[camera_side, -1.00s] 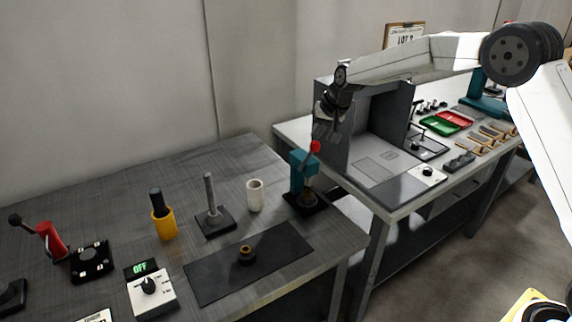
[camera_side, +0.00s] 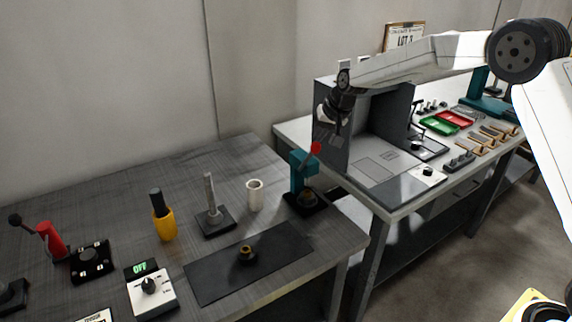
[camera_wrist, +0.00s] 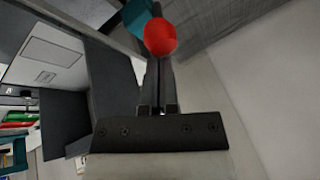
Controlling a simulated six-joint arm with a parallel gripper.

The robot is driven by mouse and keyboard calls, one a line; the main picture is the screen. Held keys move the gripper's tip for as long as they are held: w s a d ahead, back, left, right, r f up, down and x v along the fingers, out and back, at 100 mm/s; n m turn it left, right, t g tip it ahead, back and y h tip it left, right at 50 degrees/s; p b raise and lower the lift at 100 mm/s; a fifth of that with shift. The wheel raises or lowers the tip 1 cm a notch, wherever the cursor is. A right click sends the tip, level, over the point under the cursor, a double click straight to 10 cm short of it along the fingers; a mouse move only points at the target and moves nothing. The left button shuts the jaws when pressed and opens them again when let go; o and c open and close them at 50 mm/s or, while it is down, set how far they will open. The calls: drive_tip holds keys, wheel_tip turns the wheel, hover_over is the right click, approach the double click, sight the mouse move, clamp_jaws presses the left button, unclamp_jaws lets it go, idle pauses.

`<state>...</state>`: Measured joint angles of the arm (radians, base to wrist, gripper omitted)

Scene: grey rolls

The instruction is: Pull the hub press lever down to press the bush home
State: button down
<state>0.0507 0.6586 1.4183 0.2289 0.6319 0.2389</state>
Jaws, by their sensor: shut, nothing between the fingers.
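The teal hub press (camera_side: 297,174) stands at the right end of the near grey bench. Its lever is raised and tilted, with a red ball knob (camera_side: 316,148) at the top. A brass-coloured bush (camera_side: 307,196) sits low in the press on a black base; how far in it sits I cannot tell. My gripper (camera_side: 324,140) is just above the knob in the side view, fingers shut and empty. In the wrist view the red knob (camera_wrist: 160,36) lies at the tips of my shut fingers (camera_wrist: 158,62); whether they touch I cannot tell.
A grey box-like enclosure (camera_side: 333,147) on the far bench stands close behind my gripper. A white cup (camera_side: 255,195), a post on a base (camera_side: 211,205) and a dark mat (camera_side: 215,278) lie left of the press. The bench edge is close on the right.

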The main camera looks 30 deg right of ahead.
drive_tip(key=shift+s, duration=0.15)
drive_tip(key=s+f, duration=0.9)
drive_tip(key=f, duration=0.3)
drive_tip(key=shift+s+f, duration=0.2)
drive_tip(key=shift+f, duration=0.15)
idle(0.4)
wheel_tip(320, 180, up, 5)
drive_tip(key=d, duration=0.2)
drive_tip(key=s+d, duration=0.1)
drive_tip(key=s, duration=0.9)
drive_tip(key=shift+r, duration=0.1)
idle(0.5)
